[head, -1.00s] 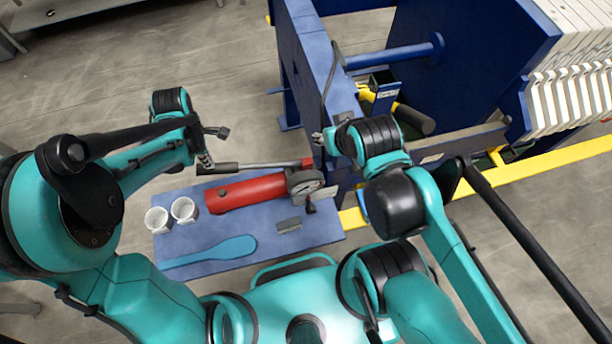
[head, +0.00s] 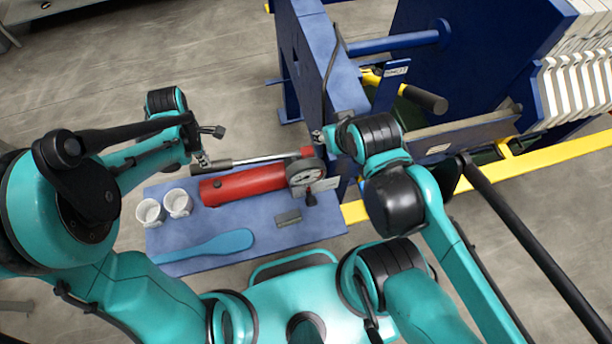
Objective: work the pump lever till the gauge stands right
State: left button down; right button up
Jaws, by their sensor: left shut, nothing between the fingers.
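The red hand pump (head: 243,184) lies on a blue bench top. Its grey lever (head: 252,160) runs above the red body, from a red joint on the right to a free end on the left. The round gauge (head: 305,174) with a pale dial is at the pump's right end; its needle is too small to read.
Two white cups (head: 164,207), a blue paddle-shaped tool (head: 208,246) and a small grey block (head: 288,218) are on the bench top (head: 265,235). The blue press frame (head: 318,60) stands close behind on the right. A yellow rail (head: 545,155) runs along the right.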

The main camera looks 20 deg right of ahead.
pick_arm(q)
jog(key=f, duration=0.1)
jog(key=f+b, duration=0.2)
jog(key=shift+a+f, duration=0.2)
jog(key=shift+a, duration=0.05)
notch_tip(320, 180, up, 10)
jog(key=d+p, duration=0.1)
jog(key=p, duration=0.6)
jog(key=shift+d+r, duration=0.2)
jog(key=shift+d, duration=0.1)
